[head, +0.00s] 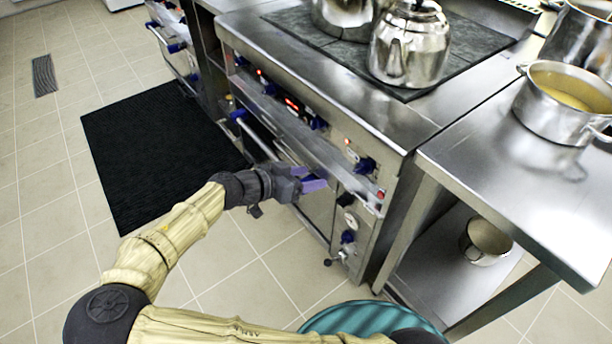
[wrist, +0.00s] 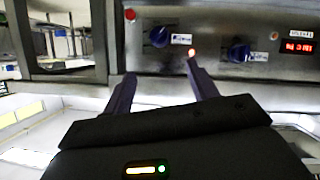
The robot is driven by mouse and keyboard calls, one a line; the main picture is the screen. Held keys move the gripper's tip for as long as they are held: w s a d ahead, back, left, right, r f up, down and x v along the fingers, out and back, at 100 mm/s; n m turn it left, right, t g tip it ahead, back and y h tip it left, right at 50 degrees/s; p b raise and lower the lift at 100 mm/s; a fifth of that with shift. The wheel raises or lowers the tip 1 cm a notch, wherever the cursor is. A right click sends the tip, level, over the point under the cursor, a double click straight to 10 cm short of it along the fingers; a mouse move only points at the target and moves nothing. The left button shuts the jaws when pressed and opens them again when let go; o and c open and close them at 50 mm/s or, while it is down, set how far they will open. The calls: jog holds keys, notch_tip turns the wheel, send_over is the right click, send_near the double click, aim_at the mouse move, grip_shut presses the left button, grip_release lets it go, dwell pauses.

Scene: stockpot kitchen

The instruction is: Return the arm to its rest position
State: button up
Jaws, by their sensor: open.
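My gripper (head: 314,180) is in front of the steel stove (head: 385,115), near its control panel and to the right of the oven door's handle bar. In the wrist view my gripper (wrist: 160,84) shows two purple fingers spread apart with nothing between them. Beyond the fingers, the stove's control panel (wrist: 210,30) shows blue knobs and a red-lit display. In the head view my arm reaches from the bottom of the picture up to the stove front. I cannot tell whether a fingertip touches the stove.
A kettle (head: 408,48) stands on the stove top. A pot of yellowish liquid (head: 562,112) stands on the right steel table (head: 480,150), with a small pot (head: 487,240) on the shelf below. A black mat (head: 150,145) lies on the tiled floor, which is open at left.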

jog(key=s+d+f+n+g+y, duration=0.2)
jog(key=s+d+f+g+y, duration=0.45)
jog(key=d, duration=0.55)
jog(key=s+r+n+y, duration=0.2)
jog(key=s+n+y, duration=0.1)
jog(key=s, duration=0.1)
notch_tip(320, 180, up, 35)
jog(key=s+d+n+t+y+p, duration=0.2)
jog(key=n+p, duration=0.2)
jog(key=p, duration=2.3)
jog(key=shift+s, duration=0.35)
jog(key=shift+f, duration=0.15)
